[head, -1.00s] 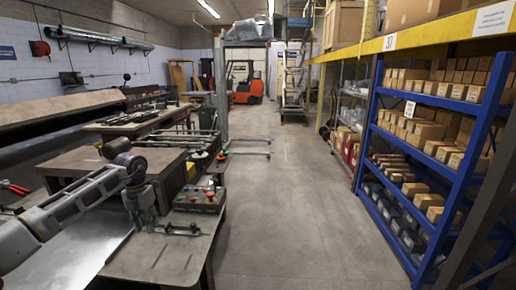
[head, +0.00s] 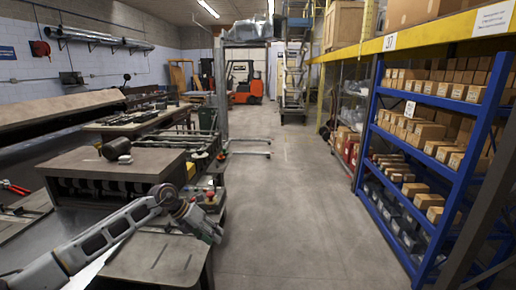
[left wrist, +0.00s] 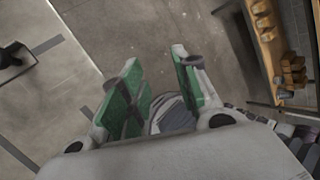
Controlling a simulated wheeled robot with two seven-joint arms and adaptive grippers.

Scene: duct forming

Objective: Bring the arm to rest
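My left arm comes in from the lower left in the head view, and its gripper (head: 212,232) hangs over the right end of the grey workbench (head: 135,262), by the aisle. In the left wrist view the gripper (left wrist: 157,58) has its two green-padded fingers apart, with bare floor showing between their tips. It holds nothing that I can see. A grey rounded shape behind the fingers is partly hidden, and I cannot tell what it is. My right gripper is in neither view.
A control box with a red button (head: 211,194) sits on the bench, partly hidden by my arm. A blue shelf rack (head: 450,178) with cardboard boxes stands on the right. The concrete aisle (head: 290,210) is clear. An orange forklift (head: 246,92) stands far back.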

